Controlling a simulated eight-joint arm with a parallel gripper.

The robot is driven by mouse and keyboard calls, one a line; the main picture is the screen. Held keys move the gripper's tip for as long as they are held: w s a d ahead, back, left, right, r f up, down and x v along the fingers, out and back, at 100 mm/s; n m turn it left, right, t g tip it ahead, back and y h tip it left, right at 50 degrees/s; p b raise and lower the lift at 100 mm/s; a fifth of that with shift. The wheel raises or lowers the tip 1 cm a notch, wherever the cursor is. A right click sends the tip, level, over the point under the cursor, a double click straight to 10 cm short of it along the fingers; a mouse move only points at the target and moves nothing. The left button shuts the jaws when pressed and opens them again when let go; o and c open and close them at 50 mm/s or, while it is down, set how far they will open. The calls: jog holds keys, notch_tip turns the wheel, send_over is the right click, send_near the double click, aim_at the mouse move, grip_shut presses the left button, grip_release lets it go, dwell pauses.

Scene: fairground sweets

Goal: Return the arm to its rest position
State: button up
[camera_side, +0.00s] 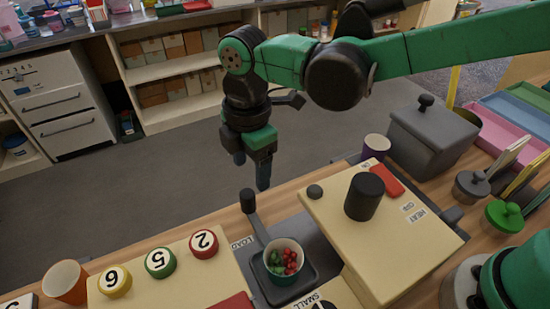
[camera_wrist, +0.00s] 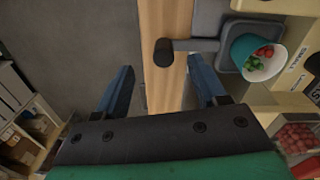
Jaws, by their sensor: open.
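My gripper (camera_side: 250,172) hangs from the green arm, pointing down, above the back edge of the counter near a dark lever knob (camera_side: 248,201). In the wrist view its two blue fingers (camera_wrist: 162,90) stand apart with nothing between them. The knob (camera_wrist: 163,52) lies beyond the fingertips there, apart from them. A teal cup (camera_side: 284,264) with red and green sweets stands on a dark grey tray at the lever's other end. The cup also shows at the upper right of the wrist view (camera_wrist: 258,58).
A cream machine (camera_side: 380,225) with a black cylinder stands right of the cup. A panel with numbered red, green and yellow buttons (camera_side: 160,262) and an orange cup (camera_side: 66,282) are at left. A grey lidded box (camera_side: 432,140) is at right. Open floor lies behind the counter.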

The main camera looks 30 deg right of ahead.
jog(key=s+d+r+m+t, duration=0.2)
jog(key=s+d+m+t, duration=0.1)
jog(key=d+m, duration=0.7)
jog(key=s+d+r+m+t, duration=0.2)
jog(key=s+d+m+t, duration=0.1)
jog(key=d+m, duration=0.7)
jog(key=shift+d+r+t, duration=0.2)
jog(key=shift+d+t, duration=0.2)
jog(key=shift+d, duration=0.3)
